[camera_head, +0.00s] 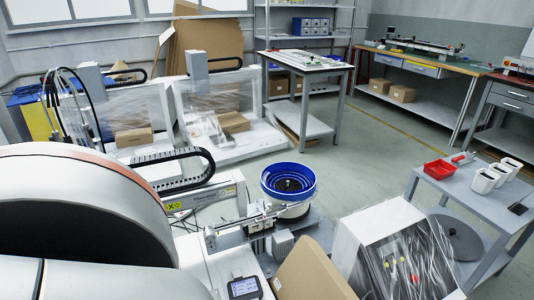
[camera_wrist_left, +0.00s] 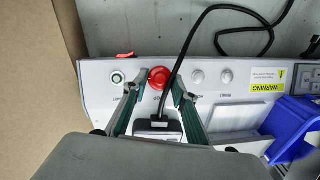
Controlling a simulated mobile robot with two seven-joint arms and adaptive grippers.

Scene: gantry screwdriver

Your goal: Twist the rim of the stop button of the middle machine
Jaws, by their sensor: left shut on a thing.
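The red round stop button (camera_wrist_left: 159,77) is on a light control panel (camera_wrist_left: 100,72) in the left wrist view. My left gripper (camera_wrist_left: 158,80) has one finger on each side of the button, with the fingertips closed against its rim. A black cable passes close by the button's right side and ends at a dark plug below it, between the fingers. In the head view my arm fills the lower left, and neither gripper shows there. The button is not visible in the head view.
The panel also has a green-ringed button (camera_wrist_left: 117,77), two pale knobs (camera_wrist_left: 197,77) and a warning label (camera_wrist_left: 264,87). Cardboard (camera_wrist_left: 30,80) stands at the left and a blue bin (camera_wrist_left: 290,128) at the right. In the head view a blue bowl feeder (camera_head: 288,182) stands near the centre.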

